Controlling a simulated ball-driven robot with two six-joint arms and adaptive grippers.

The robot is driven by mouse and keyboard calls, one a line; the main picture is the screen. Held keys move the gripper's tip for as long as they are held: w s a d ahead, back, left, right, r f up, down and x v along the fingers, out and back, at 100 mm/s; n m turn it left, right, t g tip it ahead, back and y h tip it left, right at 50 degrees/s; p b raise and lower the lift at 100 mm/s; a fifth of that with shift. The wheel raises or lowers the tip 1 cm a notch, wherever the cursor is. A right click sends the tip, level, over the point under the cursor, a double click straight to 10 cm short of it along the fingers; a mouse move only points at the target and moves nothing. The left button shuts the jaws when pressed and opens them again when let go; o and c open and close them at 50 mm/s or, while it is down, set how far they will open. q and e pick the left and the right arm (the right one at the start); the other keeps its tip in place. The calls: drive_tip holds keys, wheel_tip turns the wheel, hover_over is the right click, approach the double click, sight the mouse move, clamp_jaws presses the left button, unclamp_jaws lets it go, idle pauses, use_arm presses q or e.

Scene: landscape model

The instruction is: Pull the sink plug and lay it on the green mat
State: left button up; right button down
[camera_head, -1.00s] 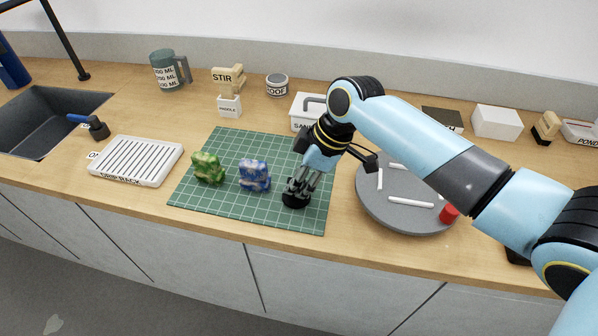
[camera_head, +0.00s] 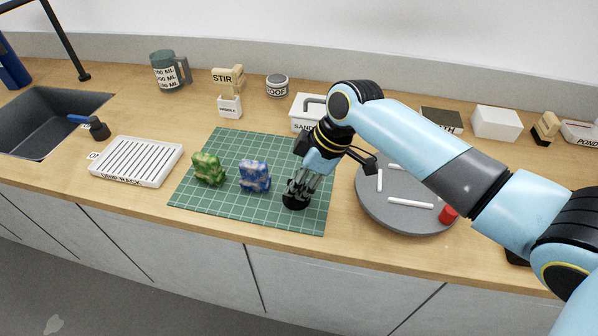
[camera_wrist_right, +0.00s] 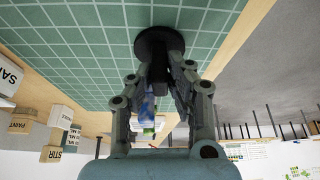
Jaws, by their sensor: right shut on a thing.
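The black round sink plug (camera_head: 295,203) is at the right front part of the green mat (camera_head: 228,206). My right gripper (camera_head: 299,186) points down and is shut on the plug's upper part. In the right wrist view the plug's dark disc (camera_wrist_right: 158,40) shows beyond the fingers of my right gripper (camera_wrist_right: 167,82), over the mat's grid. The disc is on or very close to the mat; I cannot tell whether it touches. The sink (camera_head: 45,120) is at the far left. My left gripper is not in view.
A green lump (camera_head: 208,169) and a blue lump (camera_head: 254,175) stand on the mat, left of the plug. A grey round turntable (camera_head: 400,218) with white sticks and a red piece is to the right. A white slotted rack (camera_head: 136,161) is left of the mat.

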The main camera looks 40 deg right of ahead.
idle(0.4)
drive_tip(key=c, duration=1.2)
unclamp_jaws()
drive_tip(key=shift+f, duration=0.1)
drive_tip(key=p+v, duration=0.5)
drive_tip(key=shift+r, duration=0.2)
drive_tip(key=shift+v, duration=0.85)
